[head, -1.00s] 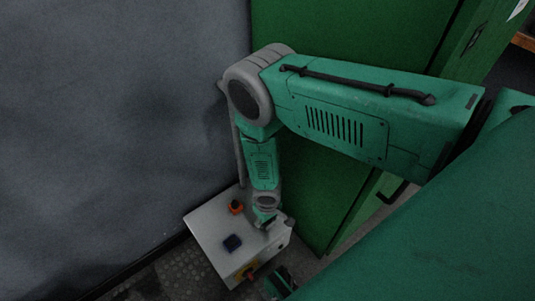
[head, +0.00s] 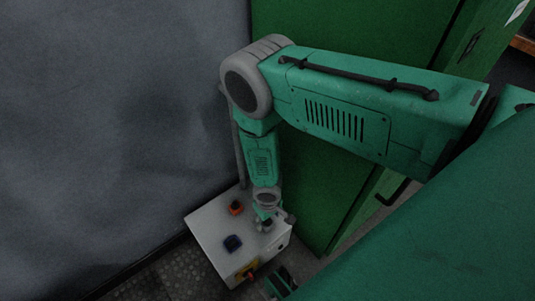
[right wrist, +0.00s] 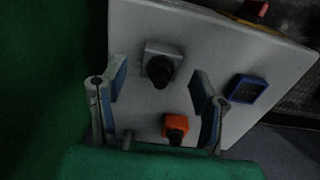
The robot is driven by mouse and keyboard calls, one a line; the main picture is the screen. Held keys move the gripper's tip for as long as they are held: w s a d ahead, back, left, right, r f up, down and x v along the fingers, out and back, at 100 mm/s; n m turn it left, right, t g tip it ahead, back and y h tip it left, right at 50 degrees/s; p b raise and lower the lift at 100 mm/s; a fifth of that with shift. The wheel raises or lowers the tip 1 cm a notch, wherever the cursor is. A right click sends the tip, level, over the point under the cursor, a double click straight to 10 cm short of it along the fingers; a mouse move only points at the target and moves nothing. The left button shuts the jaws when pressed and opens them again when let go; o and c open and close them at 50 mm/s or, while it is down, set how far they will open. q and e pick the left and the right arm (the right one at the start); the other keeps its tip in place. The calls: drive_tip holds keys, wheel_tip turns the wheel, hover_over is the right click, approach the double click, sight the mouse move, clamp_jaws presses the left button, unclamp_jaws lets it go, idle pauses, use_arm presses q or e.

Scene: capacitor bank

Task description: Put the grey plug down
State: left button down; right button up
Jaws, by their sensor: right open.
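The grey plug (right wrist: 160,70) is a dark round piece standing at a light grey square socket on the pale panel in the right wrist view. My right gripper (right wrist: 156,90) is open, with one finger on each side of the plug's column in the picture and visible gaps to it. Nothing is held between the fingers. In the head view my right gripper (head: 266,224) is over the right part of the pale box (head: 210,228), and it hides the plug there. My left gripper is not in view.
An orange socket with a dark plug (head: 236,208) and a blue square socket (head: 232,243) share the box top. A red switch on yellow (head: 247,272) is on the box front. A green cabinet (head: 320,200) stands close on the right, and a grey wall (head: 110,120) behind.

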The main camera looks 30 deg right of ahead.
wheel_tip(320, 180, up, 10)
drive_tip(key=p, duration=0.3)
drive_tip(key=s+d+r, duration=0.2)
drive_tip(key=s+r, duration=0.4)
drive_tip(key=s, duration=0.2)
drive_tip(key=s+d+r, duration=0.2)
drive_tip(key=s+r, duration=0.4)
drive_tip(key=s, duration=0.3)
drive_tip(key=shift+d+t, duration=0.3)
drive_tip(key=shift+p, duration=0.35)
wheel_tip(320, 180, up, 12)
drive_tip(key=p, duration=1.2)
drive_tip(key=shift+r, duration=0.2)
